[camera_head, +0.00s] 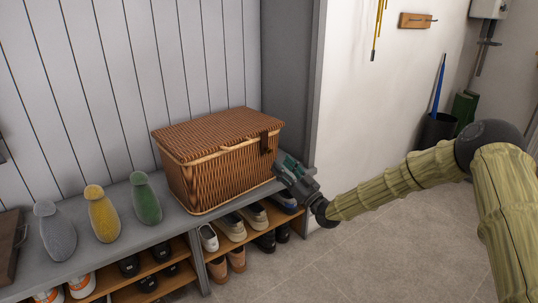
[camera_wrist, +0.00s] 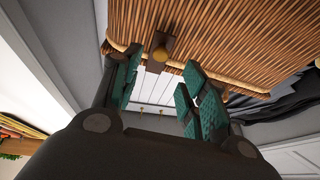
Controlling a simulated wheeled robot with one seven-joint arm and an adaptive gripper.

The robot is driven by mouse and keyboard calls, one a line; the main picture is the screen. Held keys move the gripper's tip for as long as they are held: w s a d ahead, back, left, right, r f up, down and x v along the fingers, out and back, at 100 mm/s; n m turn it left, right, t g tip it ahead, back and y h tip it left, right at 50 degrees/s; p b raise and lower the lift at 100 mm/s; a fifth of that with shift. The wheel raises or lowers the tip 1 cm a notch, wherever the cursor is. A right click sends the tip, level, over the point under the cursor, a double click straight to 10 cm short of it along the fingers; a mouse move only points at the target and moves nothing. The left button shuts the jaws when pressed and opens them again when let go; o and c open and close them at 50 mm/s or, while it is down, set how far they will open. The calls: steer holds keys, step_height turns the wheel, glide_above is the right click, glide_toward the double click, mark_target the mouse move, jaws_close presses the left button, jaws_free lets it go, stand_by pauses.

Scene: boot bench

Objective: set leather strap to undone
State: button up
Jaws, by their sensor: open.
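A brown wicker basket (camera_head: 215,160) with its lid down stands on the grey bench. A dark leather strap (camera_head: 267,143) hangs from the lid near the right end of the basket. In the wrist view, a brown strap piece with a yellowish peg or knob (camera_wrist: 160,47) shows against the wicker (camera_wrist: 220,35). Whether the strap is fastened over it I cannot tell. My gripper (camera_head: 284,166) is at the basket's right end, just below the strap. In the wrist view, its teal-padded fingers (camera_wrist: 160,80) are open and empty, with the knob beyond and between their tips.
Grey, yellow and green bottle-shaped things (camera_head: 103,214) stand on the bench (camera_head: 180,232) left of the basket. Shoes (camera_head: 231,228) fill the shelves below. A grey wall edge (camera_head: 308,90) rises behind my gripper. The floor (camera_head: 370,250) at right is clear.

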mark_target(270, 151)
steer(key=b+x, duration=0.2)
steer(key=x, duration=0.6)
steer(key=shift+w+a, duration=0.15)
steer(key=shift+w, duration=0.1)
jaws_close()
